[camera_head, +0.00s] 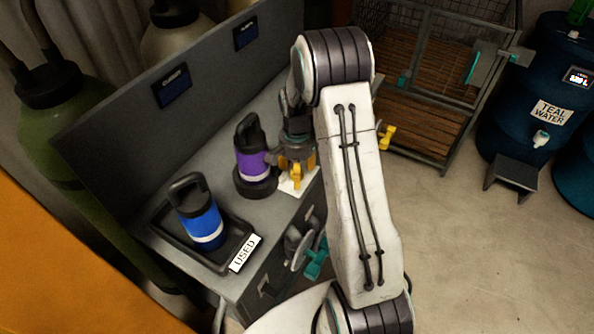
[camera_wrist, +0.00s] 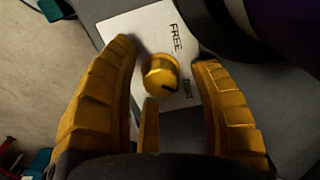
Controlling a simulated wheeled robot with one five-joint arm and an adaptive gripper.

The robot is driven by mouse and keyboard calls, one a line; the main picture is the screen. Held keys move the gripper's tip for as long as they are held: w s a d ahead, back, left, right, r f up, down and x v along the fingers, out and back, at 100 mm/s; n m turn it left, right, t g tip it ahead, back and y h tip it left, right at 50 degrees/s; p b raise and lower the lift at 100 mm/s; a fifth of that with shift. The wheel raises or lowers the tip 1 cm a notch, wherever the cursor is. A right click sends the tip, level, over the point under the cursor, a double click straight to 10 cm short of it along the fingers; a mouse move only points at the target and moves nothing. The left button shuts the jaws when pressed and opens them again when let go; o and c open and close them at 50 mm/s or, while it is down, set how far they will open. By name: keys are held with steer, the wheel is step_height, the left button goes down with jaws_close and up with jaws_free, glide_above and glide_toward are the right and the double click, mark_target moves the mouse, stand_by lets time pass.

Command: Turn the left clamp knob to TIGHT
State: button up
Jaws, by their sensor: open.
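In the wrist view a round yellow knob (camera_wrist: 160,76) stands on a white plate (camera_wrist: 135,28). The plate reads FREE above the knob and has a second word, partly hard to read, to its right. A dark mark shows on the knob's lower right side. My gripper (camera_wrist: 165,58) is open, with one yellow finger on each side of the knob and gaps visible between. In the head view my gripper (camera_head: 297,172) points down over the white plate (camera_head: 287,187) at the bench edge. The knob is hard to tell from the yellow fingers there.
A purple canister (camera_head: 250,160) stands close left of my gripper. A blue canister (camera_head: 203,222) stands in a dark tray (camera_head: 165,240) labelled USED.

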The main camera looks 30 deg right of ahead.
step_height(320, 180, up, 12)
stand_by(0.7)
stand_by(0.6)
